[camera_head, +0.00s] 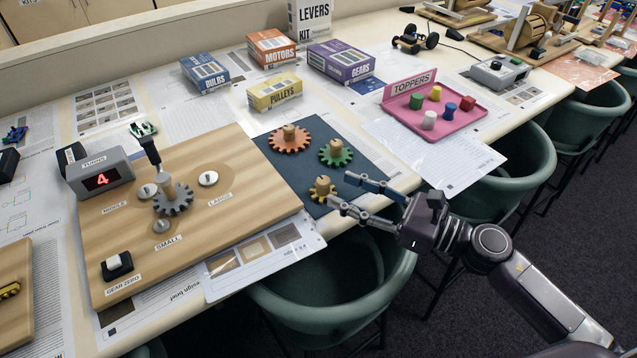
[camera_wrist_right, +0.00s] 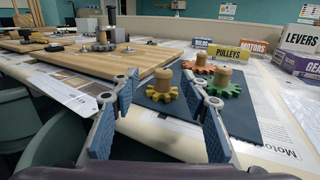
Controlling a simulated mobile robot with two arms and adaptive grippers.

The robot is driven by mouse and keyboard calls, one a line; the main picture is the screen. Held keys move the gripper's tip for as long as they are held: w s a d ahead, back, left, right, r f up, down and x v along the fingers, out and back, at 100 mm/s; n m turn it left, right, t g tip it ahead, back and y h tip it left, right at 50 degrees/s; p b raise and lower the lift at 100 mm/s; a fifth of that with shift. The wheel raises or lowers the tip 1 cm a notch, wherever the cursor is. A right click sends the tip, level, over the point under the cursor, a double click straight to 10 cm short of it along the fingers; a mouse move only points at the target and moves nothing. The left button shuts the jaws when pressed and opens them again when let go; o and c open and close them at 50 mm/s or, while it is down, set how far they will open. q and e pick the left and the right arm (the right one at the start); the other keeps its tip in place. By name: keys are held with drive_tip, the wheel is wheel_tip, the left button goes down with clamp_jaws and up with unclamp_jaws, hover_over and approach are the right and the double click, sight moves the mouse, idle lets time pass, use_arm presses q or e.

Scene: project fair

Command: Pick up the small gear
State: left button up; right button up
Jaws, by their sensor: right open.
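The small gear (camera_head: 322,190) is yellow with a wooden knob on top. It lies on the near part of the dark blue mat (camera_head: 290,163), and shows in the right wrist view (camera_wrist_right: 162,93) between my fingers. My right gripper (camera_head: 341,190) is open and empty, its fingertips just right of the small gear in the head view. I cannot tell whether they touch it. An orange gear (camera_head: 289,143) and a green gear (camera_head: 336,157), both with wooden knobs, lie farther back on the mat. My left gripper is not in view.
Kit boxes (camera_head: 272,48) stand behind. A pink toppers tray (camera_head: 465,125) is at right. Green chairs (camera_head: 335,280) are along the front edge.

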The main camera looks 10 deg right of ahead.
sight(323, 180)
drive_tip(key=shift+w+a, duration=0.35)
drive_tip(key=shift+w, duration=0.1)
drive_tip(key=p+x, duration=0.2)
drive_tip(key=x, duration=0.2)
drive_tip(key=shift+w, duration=0.25)
drive_tip(key=shift+w+a+f, duration=0.25)
drive_tip(key=shift+w+a, duration=0.05)
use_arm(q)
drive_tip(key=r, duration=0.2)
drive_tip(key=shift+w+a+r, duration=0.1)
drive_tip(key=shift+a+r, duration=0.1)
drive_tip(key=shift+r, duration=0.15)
use_arm(e)
drive_tip(key=c, duration=1)
